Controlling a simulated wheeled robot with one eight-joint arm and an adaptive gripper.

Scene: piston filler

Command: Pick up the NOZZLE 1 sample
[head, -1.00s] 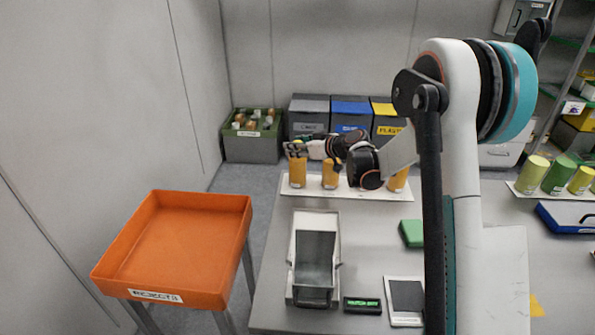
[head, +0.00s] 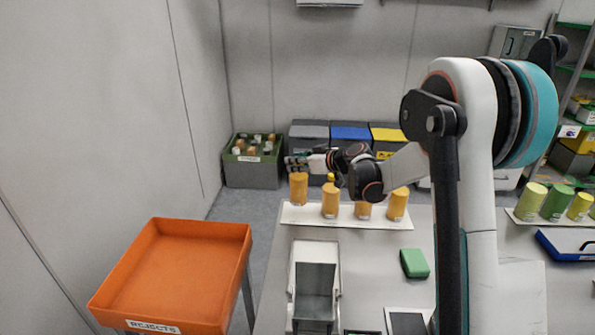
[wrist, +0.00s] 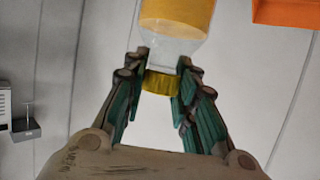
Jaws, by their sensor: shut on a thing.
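My gripper (head: 297,161) is shut on the cap and neck of the leftmost orange sample bottle (head: 298,188). In the wrist view my gripper's green fingers (wrist: 162,85) close on both sides of its yellow cap (wrist: 159,82), with the clear shoulder and orange body (wrist: 178,18) beyond. The bottle hangs upright, its base a little above the white tray strip (head: 300,216). Three other orange bottles stand on the strip, the nearest (head: 330,202) just to the right. The bottle labels are too small to read, so I cannot confirm the NOZZLE 1 marking.
An orange REJECTS tray (head: 180,262) stands at left. A grey metal chute (head: 316,280) and a green block (head: 414,263) lie on the table. Bins (head: 350,138) and a bottle crate (head: 252,172) stand behind. Green and yellow bottles (head: 556,202) stand at right.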

